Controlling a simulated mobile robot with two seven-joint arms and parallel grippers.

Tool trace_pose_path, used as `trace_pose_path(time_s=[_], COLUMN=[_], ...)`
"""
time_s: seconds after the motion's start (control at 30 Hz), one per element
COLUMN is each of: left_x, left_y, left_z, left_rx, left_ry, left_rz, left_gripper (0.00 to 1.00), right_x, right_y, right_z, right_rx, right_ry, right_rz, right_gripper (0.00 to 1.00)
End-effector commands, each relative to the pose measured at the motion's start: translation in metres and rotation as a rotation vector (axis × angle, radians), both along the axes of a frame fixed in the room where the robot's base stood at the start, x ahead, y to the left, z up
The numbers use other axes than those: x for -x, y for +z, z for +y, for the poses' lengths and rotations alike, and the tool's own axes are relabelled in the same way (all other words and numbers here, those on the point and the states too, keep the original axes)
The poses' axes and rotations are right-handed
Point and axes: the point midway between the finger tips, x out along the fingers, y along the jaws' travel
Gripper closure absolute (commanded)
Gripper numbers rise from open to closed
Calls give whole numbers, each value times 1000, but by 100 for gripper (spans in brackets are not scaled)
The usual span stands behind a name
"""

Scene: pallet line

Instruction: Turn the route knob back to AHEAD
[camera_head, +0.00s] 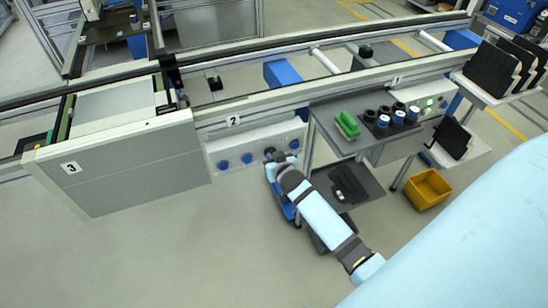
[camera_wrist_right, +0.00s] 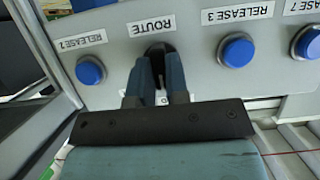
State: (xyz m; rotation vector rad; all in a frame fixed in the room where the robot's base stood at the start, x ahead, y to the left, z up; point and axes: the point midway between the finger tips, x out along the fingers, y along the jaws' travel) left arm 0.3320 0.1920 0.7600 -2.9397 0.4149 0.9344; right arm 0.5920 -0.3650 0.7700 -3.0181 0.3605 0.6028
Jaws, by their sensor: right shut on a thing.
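The route knob (camera_wrist_right: 160,48) is black and sits on the grey control panel (camera_wrist_right: 200,70) under a label reading ROUTE, which appears upside down in the right wrist view. My right gripper (camera_wrist_right: 159,72) is shut on the knob, with one blue finger on each side. The fingers cover most of the knob, so its pointer and setting cannot be read. In the head view my right gripper (camera_head: 275,158) reaches the right part of the panel (camera_head: 213,152), below the line's rail. My left gripper is not in view.
Blue push buttons flank the knob: one (camera_wrist_right: 90,70) on its left and one (camera_wrist_right: 236,50) close on its right in the wrist view. A shelf with a green item (camera_head: 347,124) and cups stands right of the panel. A yellow bin (camera_head: 427,190) is on the floor.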

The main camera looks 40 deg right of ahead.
Motion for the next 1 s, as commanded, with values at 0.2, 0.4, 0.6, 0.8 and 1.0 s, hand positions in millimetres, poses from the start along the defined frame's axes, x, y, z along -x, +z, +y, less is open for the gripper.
trace_pose_path(time_s=[0.2, 0.4, 0.6, 0.8, 1.0], left_x=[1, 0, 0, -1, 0], left_y=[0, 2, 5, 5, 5], left_z=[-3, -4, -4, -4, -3], left_rx=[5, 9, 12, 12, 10], left_ry=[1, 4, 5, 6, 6], left_rz=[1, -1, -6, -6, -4], left_gripper=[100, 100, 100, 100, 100], right_x=[-1, -1, -1, 0, 14], right_y=[2, 2, 1, 1, 6], right_z=[0, -1, 0, 0, 4], right_rx=[15, 15, 14, 13, 11], right_ry=[2, 2, 1, 1, 1], right_rz=[0, 0, 0, 1, 2], right_gripper=[100, 100, 60, 60, 60])
